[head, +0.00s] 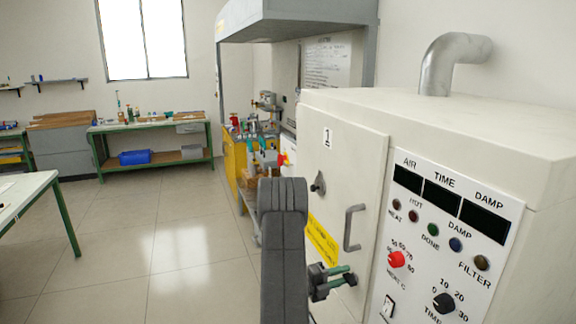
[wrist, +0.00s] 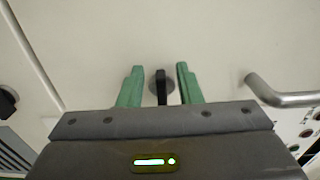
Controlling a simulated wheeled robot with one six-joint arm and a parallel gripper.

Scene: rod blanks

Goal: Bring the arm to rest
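My gripper (head: 345,275) is in front of the white cabinet's door (head: 340,150), below the door handle (head: 353,228). In the wrist view my gripper (wrist: 160,80) has two green fingers standing apart, with a dark latch lever on a round grey base (wrist: 161,88) between them. Gaps show on both sides of the lever, so the gripper is open and holds nothing. My arm is stretched forward in the head view and covers part of the door's lower left. The door looks closed against the cabinet.
A control panel (head: 440,240) with knobs and displays is right of the door. A latch (head: 318,183) sits higher on the door. A hooded bench with tools (head: 265,130) stands behind. A green-framed table (head: 30,195) is left, with open floor (head: 160,240) between.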

